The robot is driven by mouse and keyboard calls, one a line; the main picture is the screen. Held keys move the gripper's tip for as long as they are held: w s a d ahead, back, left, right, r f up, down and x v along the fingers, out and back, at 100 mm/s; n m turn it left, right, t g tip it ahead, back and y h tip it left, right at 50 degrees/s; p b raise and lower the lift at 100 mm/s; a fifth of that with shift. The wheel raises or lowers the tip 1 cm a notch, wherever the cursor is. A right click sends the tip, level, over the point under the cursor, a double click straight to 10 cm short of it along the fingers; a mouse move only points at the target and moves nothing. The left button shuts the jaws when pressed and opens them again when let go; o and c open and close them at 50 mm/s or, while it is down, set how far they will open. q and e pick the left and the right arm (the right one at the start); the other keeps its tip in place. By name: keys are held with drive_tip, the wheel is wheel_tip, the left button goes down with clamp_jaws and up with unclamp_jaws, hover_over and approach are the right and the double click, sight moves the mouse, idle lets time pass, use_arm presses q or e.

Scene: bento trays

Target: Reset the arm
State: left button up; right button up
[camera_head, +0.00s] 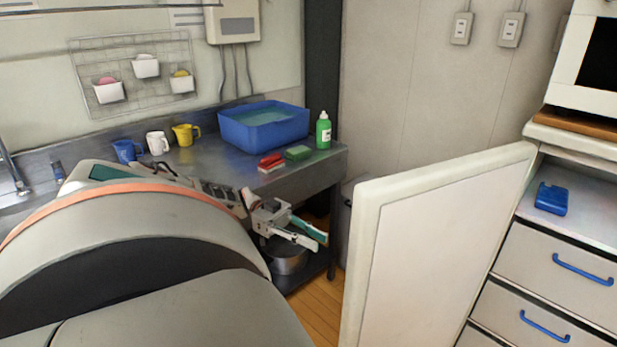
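My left gripper (318,242) hangs at the front right corner of the metal counter. Its arm comes in from the left and fills the lower left of the view. The two fingers, with teal pads, point right and slightly down. A narrow gap shows between them, and I see nothing held. A metal pot (287,262) on the lower shelf shows behind and below the fingers; I cannot tell the distance between them. My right gripper is out of view.
The metal counter (215,160) holds a blue basin (262,127), cups, a green bottle (323,131) and sponges. A large white panel (435,250) stands right of my gripper. Drawers (560,265) are at the far right. My arm hides part of the counter.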

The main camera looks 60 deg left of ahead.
use_arm(q)
drive_tip(key=shift+s+a, duration=0.3)
drive_tip(key=shift+a, duration=0.35)
